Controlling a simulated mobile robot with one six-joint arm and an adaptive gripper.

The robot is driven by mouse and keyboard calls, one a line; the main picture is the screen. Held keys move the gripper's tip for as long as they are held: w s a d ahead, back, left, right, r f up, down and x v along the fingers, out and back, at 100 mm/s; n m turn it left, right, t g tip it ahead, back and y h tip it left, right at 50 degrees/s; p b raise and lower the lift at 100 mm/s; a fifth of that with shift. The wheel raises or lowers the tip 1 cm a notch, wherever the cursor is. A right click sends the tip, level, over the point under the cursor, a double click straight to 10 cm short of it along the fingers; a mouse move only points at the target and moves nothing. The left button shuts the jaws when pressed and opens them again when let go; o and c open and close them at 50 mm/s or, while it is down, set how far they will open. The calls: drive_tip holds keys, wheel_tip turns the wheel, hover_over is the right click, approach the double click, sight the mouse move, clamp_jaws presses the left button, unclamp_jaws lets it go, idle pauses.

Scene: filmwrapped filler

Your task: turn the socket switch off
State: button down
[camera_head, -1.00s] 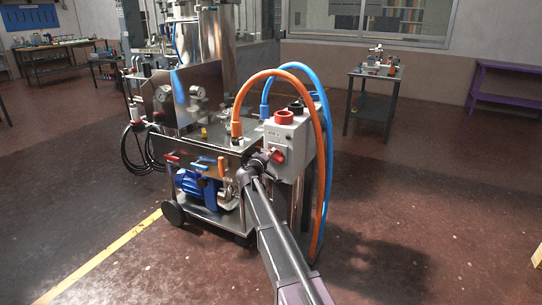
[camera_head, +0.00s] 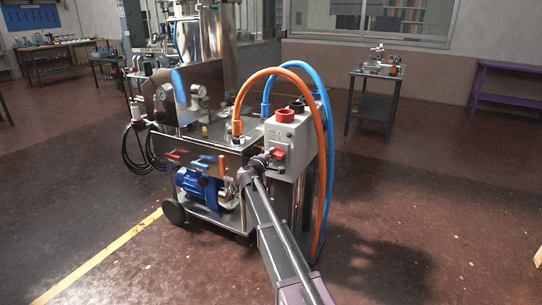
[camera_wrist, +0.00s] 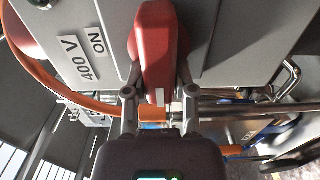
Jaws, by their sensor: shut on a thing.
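The socket switch is a red handle (camera_wrist: 157,55) on the front of a grey box (camera_head: 292,137). In the wrist view it lies between the two fingers of my gripper (camera_wrist: 160,92), which is shut on it. The box carries labels reading "400 V" and "ON" (camera_wrist: 98,43). In the head view the red switch (camera_head: 279,154) shows just beyond my gripper (camera_head: 268,160), whose fingers are small and partly hidden there.
An orange hose (camera_head: 322,130) and a blue hose (camera_head: 330,150) arch over and beside the box. A wheeled steel cart (camera_head: 217,208) with a blue motor (camera_head: 198,186) stands to the left.

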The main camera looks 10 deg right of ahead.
drive_tip(key=shift+w, duration=0.1)
drive_tip(key=shift+c, duration=2.2)
unclamp_jaws()
drive_tip(key=v, duration=1.2)
